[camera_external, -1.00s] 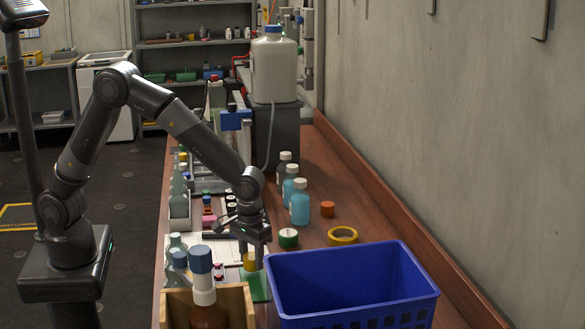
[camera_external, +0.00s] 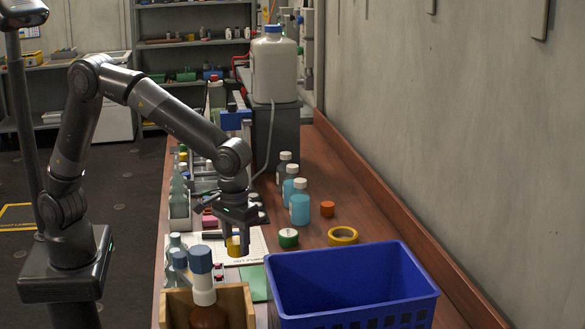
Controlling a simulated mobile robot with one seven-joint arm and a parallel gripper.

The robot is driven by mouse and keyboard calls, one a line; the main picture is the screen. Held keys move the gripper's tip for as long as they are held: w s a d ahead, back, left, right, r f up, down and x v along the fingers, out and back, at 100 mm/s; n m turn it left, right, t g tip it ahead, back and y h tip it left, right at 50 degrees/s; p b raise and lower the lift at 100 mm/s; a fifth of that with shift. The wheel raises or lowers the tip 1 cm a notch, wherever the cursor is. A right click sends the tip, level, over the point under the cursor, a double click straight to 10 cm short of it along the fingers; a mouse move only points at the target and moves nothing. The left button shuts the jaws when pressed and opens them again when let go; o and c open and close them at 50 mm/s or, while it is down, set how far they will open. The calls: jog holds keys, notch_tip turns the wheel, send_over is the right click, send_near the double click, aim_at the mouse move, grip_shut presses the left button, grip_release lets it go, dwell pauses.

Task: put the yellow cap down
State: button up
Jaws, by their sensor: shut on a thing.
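The yellow cap (camera_external: 234,247) is between the fingers of my gripper (camera_external: 238,240). My gripper points down and is shut on the cap, over a white printed sheet (camera_external: 257,243) on the bench. I cannot tell whether the cap touches the sheet or is a little above it. A flat green pad (camera_external: 258,284) lies in front of the sheet, beside the blue crate.
A blue crate (camera_external: 420,300) stands at the front right. A wooden box (camera_external: 238,307) with a brown bottle (camera_external: 207,315) is at the front left. A green cap (camera_external: 288,238), a yellow tape roll (camera_external: 343,236), an orange cap (camera_external: 327,209) and blue bottles (camera_external: 300,208) stand to the right.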

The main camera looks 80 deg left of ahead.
jog(key=w+d+r, duration=0.2)
jog(key=w+d, duration=0.1)
jog(key=w, duration=0.5)
jog(key=w+d+r, duration=0.3)
jog(key=w, duration=0.6)
notch_tip(320, 180, down, 18)
jog(key=shift+s, duration=0.1)
jog(key=shift+f, duration=0.1)
jog(key=o, duration=0.9)
